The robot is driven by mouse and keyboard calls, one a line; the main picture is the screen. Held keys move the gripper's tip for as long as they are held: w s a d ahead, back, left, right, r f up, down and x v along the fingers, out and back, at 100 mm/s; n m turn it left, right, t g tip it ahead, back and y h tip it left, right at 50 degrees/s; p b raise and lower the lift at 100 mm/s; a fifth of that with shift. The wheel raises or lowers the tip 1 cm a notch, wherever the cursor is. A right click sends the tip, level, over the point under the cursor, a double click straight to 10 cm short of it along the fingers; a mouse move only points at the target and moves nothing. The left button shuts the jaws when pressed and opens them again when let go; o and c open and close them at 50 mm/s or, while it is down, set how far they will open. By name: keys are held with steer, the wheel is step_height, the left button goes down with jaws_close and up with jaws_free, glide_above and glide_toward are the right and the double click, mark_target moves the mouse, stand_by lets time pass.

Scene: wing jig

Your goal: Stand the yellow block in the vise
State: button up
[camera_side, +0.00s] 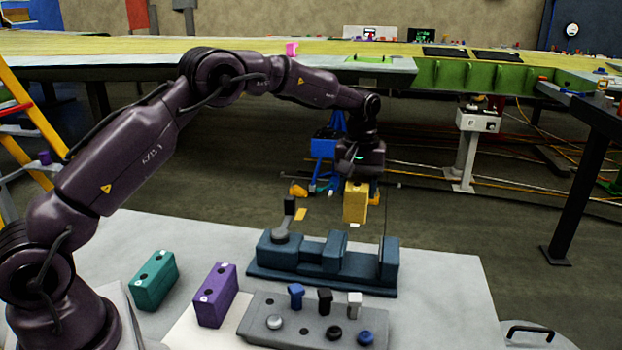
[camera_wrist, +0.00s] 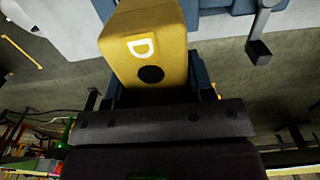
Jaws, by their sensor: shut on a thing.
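The yellow block (camera_side: 355,203) hangs upright below my gripper (camera_side: 358,180), which is shut on its upper part. In the wrist view the yellow block (camera_wrist: 146,42) shows a face with a white letter D and a dark round hole. The blue-grey vise (camera_side: 322,262) stands on the table, below the block. The block is above the vise's right part and apart from it. The wrist view shows part of the vise (camera_wrist: 210,22) behind the block. My fingertips are mostly hidden by the block and the gripper body.
A teal block (camera_side: 154,281) and a purple block (camera_side: 215,295) stand left of the vise. A grey rack (camera_side: 300,325) with several coloured pegs and knobs lies in front of it. The vise handle (camera_side: 289,210) sticks up at its left end. Bare table (camera_side: 450,290) lies at right.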

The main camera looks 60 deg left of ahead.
mark_target(366, 206)
steer(key=shift+w+d+f, duration=0.15)
steer(key=shift+w+d, duration=0.4)
steer(key=shift+d, duration=0.35)
step_height(366, 206, down, 4)
steer(key=shift+r, duration=0.1)
steer(key=shift+a+f, duration=0.1)
steer(key=shift+f, duration=4.35)
steer(key=shift+f, duration=0.15)
steer(key=shift+f, duration=0.35)
steer(key=o, duration=1.2)
steer(key=shift+o, duration=0.3)
step_height(366, 206, up, 13)
